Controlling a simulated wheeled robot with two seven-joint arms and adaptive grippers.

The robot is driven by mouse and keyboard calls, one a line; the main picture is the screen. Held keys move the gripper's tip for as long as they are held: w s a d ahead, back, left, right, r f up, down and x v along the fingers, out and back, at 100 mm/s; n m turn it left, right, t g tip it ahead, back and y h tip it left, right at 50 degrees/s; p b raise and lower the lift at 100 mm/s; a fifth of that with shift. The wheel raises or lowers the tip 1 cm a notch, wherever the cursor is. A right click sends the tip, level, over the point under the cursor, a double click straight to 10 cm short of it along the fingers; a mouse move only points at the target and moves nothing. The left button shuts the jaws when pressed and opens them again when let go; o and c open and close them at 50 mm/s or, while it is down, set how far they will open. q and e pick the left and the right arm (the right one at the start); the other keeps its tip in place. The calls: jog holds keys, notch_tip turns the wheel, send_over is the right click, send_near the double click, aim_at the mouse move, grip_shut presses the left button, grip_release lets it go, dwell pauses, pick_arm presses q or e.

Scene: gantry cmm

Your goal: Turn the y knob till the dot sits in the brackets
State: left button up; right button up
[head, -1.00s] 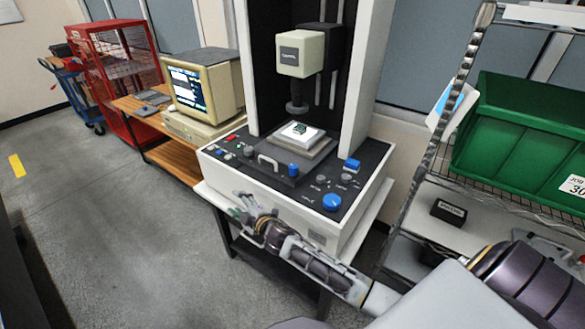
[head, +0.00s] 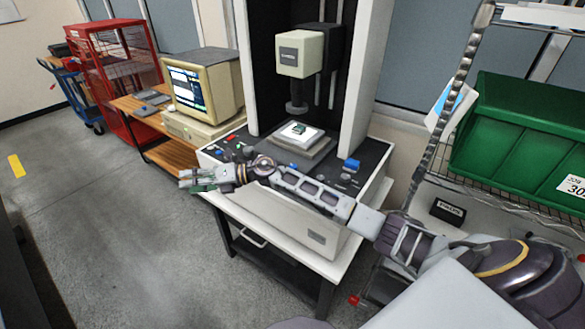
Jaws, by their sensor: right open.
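The measuring machine (head: 275,217) stands at the centre with a dark sloping control panel (head: 372,157). I cannot tell which knob is the y knob; the labels are too small to read. My right gripper (head: 191,180) is open and empty, past the panel's left front corner and apart from the knobs. The monitor (head: 187,88) at the left is lit, but its dot and brackets are too small to make out. My left gripper is out of view.
A small part on a white block (head: 297,139) sits under the machine's probe head (head: 300,55). A wire shelf with a green bin (head: 520,140) and a small black box (head: 447,211) stands at the right. A red cage (head: 120,70) is at the back left.

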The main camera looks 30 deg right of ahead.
jog(key=d+n+g+h, duration=0.1)
jog(key=n+g, duration=0.1)
jog(key=n, duration=0.1)
notch_tip(320, 180, up, 6)
jog(key=n+g+h, duration=0.4)
jog(key=g+h, duration=0.1)
jog(key=h, duration=0.9)
send_over(293, 166)
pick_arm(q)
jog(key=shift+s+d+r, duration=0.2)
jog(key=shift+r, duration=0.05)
pick_arm(e)
jog(key=shift+d, duration=0.1)
pick_arm(q)
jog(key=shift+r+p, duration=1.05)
jog(key=shift+p, duration=0.25)
pick_arm(e)
jog(key=shift+f, duration=6.85)
jog(key=shift+c, duration=0.2)
jog(key=c, duration=1)
